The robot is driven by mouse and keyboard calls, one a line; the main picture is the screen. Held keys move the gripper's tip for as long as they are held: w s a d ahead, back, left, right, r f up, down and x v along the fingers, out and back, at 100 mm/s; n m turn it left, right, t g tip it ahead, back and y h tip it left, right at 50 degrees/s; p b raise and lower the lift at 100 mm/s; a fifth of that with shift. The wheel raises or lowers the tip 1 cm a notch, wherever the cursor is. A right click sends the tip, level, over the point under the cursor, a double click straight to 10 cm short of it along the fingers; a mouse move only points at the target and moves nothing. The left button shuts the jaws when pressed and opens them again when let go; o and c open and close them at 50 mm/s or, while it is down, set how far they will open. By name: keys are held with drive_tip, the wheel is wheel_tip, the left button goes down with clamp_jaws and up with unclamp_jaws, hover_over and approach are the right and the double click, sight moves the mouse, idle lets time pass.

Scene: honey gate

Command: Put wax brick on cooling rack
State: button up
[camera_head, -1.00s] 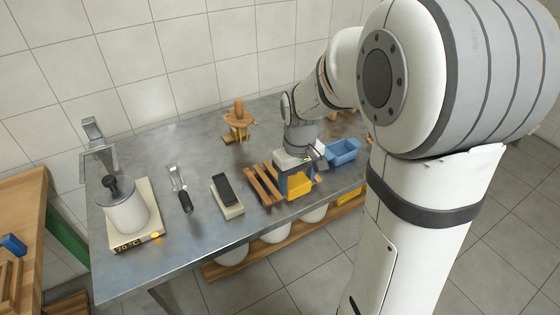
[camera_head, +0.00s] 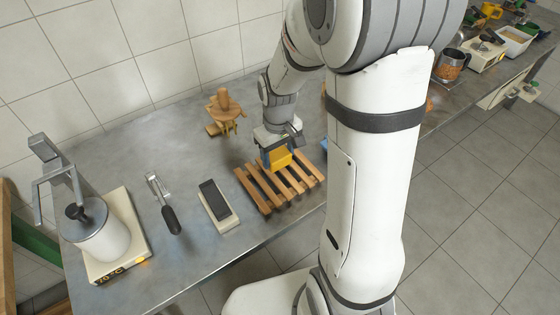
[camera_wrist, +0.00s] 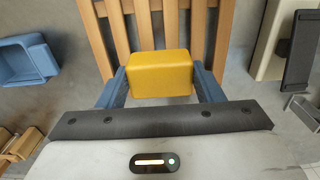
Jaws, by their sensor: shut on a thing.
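The yellow wax brick (camera_head: 279,158) is held between the blue fingers of my gripper (camera_head: 276,161), which is shut on it. In the wrist view the brick (camera_wrist: 161,74) sits between the two fingertips (camera_wrist: 160,80), with wooden slats behind it. The cooling rack (camera_head: 258,194) is a slatted wooden grid lying on the metal bench. The brick is over the rack's back part in the head view. I cannot tell whether the brick touches the slats.
A grey block on a pale base (camera_head: 217,206) lies left of the rack. Farther left are a black-handled tool (camera_head: 168,214) and a white pot (camera_head: 100,239) on a heated plate. A wooden stand (camera_head: 223,112) is behind. A blue tray (camera_wrist: 25,60) shows in the wrist view.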

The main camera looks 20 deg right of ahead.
sight(279, 164)
drive_tip(key=shift+s+f, duration=0.1)
drive_tip(key=shift+f, duration=1.7)
drive_tip(key=shift+f, duration=0.1)
drive_tip(key=shift+f, duration=0.15)
drive_tip(key=o, duration=1)
wheel_tip(279, 164, up, 12)
drive_tip(key=shift+r, duration=0.25)
drive_tip(key=s+r+m+t, duration=0.1)
drive_tip(key=s+r, duration=0.1)
drive_tip(key=s, duration=0.5)
drive_tip(key=s+r+m+t, duration=0.1)
drive_tip(key=s+r+m, duration=0.1)
drive_tip(key=s, duration=0.5)
drive_tip(key=shift+d+r+m+t, duration=0.2)
drive_tip(key=shift+r+m+t, duration=0.15)
drive_tip(key=shift+r, duration=0.45)
